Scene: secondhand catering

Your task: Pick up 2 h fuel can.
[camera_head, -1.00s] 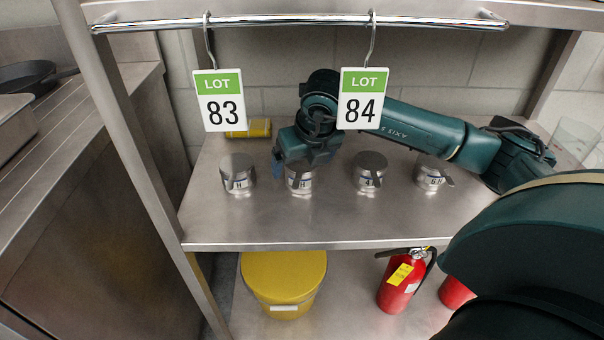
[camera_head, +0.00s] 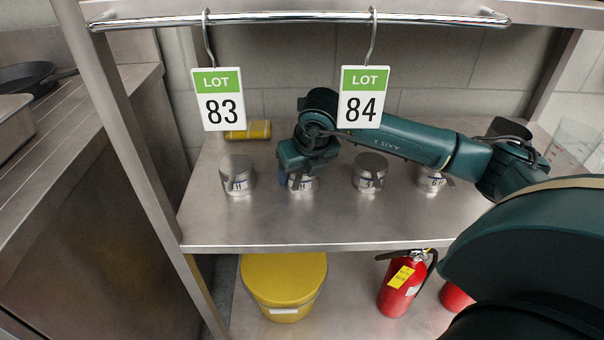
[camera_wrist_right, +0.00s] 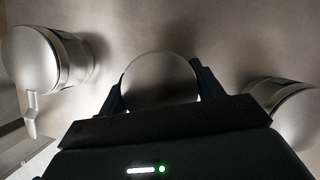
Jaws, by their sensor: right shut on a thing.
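Several short silver fuel cans with side handles stand in a row on the steel shelf (camera_head: 330,232). My right gripper (camera_head: 300,180) is shut on the second can from the left (camera_head: 302,185). Its label shows an H; the digit is hidden, so I cannot confirm that it is the 2 h can. In the right wrist view, the round lid of this can (camera_wrist_right: 160,75) sits between the two fingers. The can appears to be standing on the shelf. My left gripper is not in view.
The leftmost can (camera_head: 238,175), a can marked 4 (camera_head: 370,172) and the rightmost can (camera_head: 430,181) stand close by. Lot signs 83 (camera_head: 220,100) and 84 (camera_head: 362,97) hang in front. A yellow tin (camera_head: 250,130) lies behind. The front shelf strip is clear.

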